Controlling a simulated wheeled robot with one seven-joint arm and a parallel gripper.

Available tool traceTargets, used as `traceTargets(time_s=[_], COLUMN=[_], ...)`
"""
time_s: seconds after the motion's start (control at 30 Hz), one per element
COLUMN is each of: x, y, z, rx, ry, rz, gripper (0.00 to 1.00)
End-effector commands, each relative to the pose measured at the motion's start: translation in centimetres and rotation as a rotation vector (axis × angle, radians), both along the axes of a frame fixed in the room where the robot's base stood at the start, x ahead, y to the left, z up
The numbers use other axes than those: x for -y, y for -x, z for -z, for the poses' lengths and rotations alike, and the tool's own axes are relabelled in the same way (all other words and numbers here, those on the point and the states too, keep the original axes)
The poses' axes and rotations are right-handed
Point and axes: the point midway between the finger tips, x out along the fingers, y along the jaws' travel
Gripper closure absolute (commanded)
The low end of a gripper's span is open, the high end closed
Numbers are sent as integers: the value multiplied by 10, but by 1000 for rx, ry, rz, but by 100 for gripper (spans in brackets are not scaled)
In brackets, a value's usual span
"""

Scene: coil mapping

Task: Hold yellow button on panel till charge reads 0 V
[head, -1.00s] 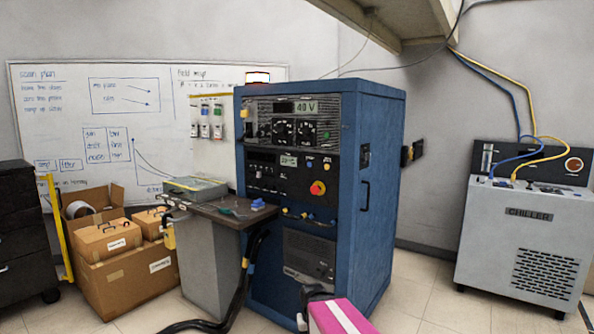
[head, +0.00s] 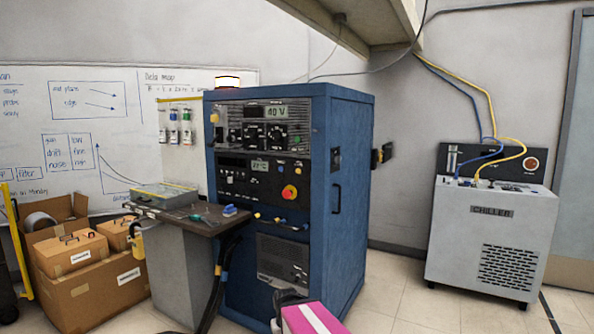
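The panel (head: 237,188) is the dark front of a tall blue cabinet near the middle of the head view. My gripper cannot be made out in view, and nothing is seen touching the panel.
A small bench (head: 190,224) with a case and tools juts out left of the cabinet, with thick black cables beside it. A pink block (head: 312,318) shows at the bottom edge. A chiller (head: 492,240) stands right. Cardboard boxes (head: 75,257) stand left. Floor is clear between cabinet and chiller.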

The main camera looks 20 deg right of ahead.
Motion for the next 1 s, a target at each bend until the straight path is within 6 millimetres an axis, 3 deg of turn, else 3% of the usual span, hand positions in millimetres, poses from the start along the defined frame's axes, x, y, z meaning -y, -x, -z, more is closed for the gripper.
traceTargets(time_s=[0.13,0.27,1.0], x=[0,0,0], y=[0,0,0], z=[0,0,0], rx=[0,0,0], ry=[0,0,0], rz=[0,0,0], gripper=[57,100,100])
